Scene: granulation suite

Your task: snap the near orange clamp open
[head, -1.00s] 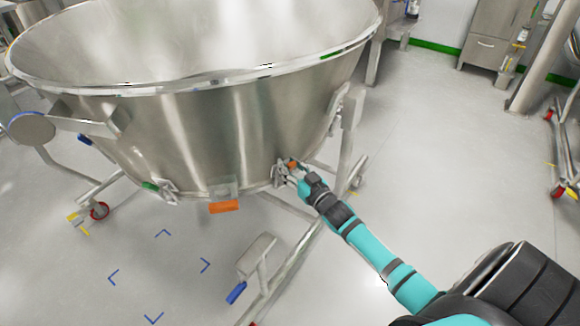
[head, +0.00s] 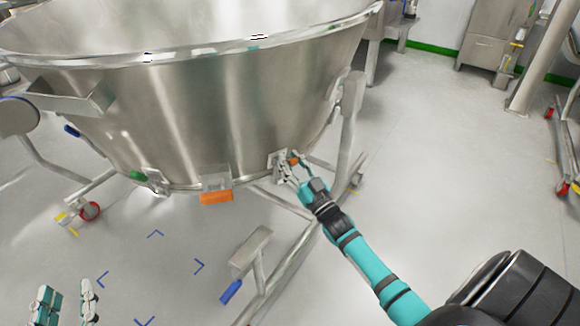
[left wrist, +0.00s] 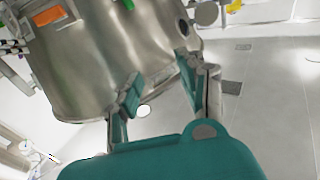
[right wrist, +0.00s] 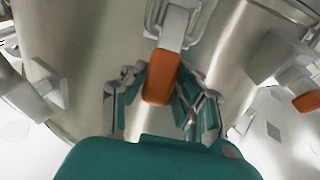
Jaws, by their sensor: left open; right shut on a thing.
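A steel bowl (head: 215,120) has orange-handled clamps along its lower rim. One orange clamp (head: 295,160) is at the lower right, and its handle (right wrist: 160,78) hangs between my right fingers in the right wrist view. My right gripper (head: 298,172) is shut on that handle, its fingertips partly hidden in the head view. Another orange clamp (head: 216,197) is at the bottom front of the bowl, untouched. My left gripper (head: 65,305) is at the lower left of the head view, open and empty; its fingers (left wrist: 160,95) are apart in the left wrist view.
A green clamp (head: 140,176) sits left of the front orange one. The bowl's steel frame has a leg with a blue-tipped pedal (head: 231,291) below. Blue corner marks (head: 198,267) are on the floor. Open floor lies to the right (head: 430,130).

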